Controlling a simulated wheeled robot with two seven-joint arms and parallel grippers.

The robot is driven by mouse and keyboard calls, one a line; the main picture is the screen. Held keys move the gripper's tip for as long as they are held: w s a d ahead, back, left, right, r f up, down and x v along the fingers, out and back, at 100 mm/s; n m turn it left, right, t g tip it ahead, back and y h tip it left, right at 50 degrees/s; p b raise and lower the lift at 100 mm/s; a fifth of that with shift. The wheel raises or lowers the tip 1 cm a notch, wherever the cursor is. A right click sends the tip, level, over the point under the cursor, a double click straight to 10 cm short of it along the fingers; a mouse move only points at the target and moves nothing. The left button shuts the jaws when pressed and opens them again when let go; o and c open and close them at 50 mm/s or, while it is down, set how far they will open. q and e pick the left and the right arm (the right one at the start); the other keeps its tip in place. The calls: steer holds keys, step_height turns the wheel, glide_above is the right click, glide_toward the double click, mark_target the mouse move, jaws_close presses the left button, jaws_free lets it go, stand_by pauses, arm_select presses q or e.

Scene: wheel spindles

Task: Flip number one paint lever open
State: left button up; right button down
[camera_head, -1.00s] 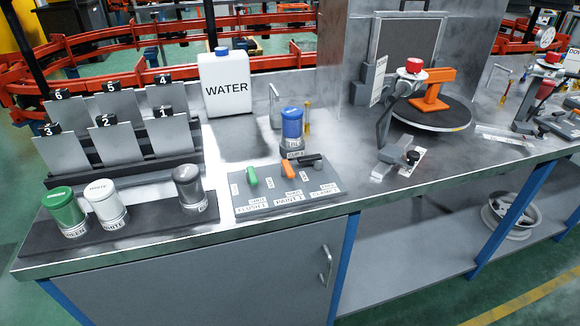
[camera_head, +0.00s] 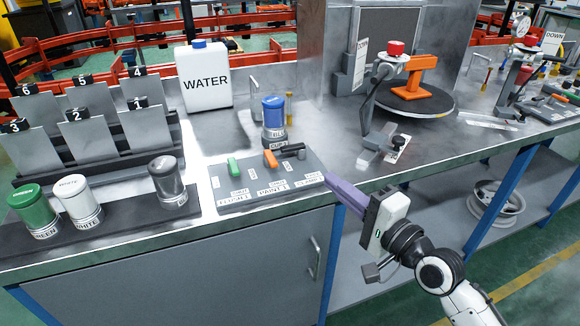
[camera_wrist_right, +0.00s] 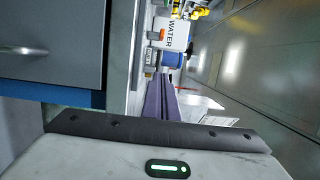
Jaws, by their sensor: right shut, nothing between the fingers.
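The lever panel (camera_head: 236,203) lies on the bench top, with labels along its front edge. It carries a green lever (camera_head: 233,166), an orange lever (camera_head: 271,158) and a black lever (camera_head: 292,149). A label at the front middle reads PAINT. My right gripper (camera_head: 329,180) is shut and empty, its purple fingers just past the panel's front right corner. In the right wrist view the purple fingers (camera_wrist_right: 162,98) lie together, pointing along the bench toward the blue-capped container. My left gripper is not in view.
A blue-capped container (camera_head: 273,118) stands behind the levers. A WATER jug (camera_head: 205,85), a rack of numbered plates (camera_head: 83,123) and green, white and grey paint cups (camera_head: 78,198) stand left. A turntable (camera_head: 429,109) stands right. The bench's front edge runs below the panel.

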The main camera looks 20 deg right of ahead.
mark_target(290, 179)
steer(key=x, duration=1)
steer(key=a, duration=0.3)
steer(key=shift+s+a, duration=0.1)
steer(key=shift+a, duration=0.05)
steer(key=shift+a+f+p, duration=0.15)
steer(key=shift+a+p, duration=0.15)
steer(key=shift+a, duration=0.05)
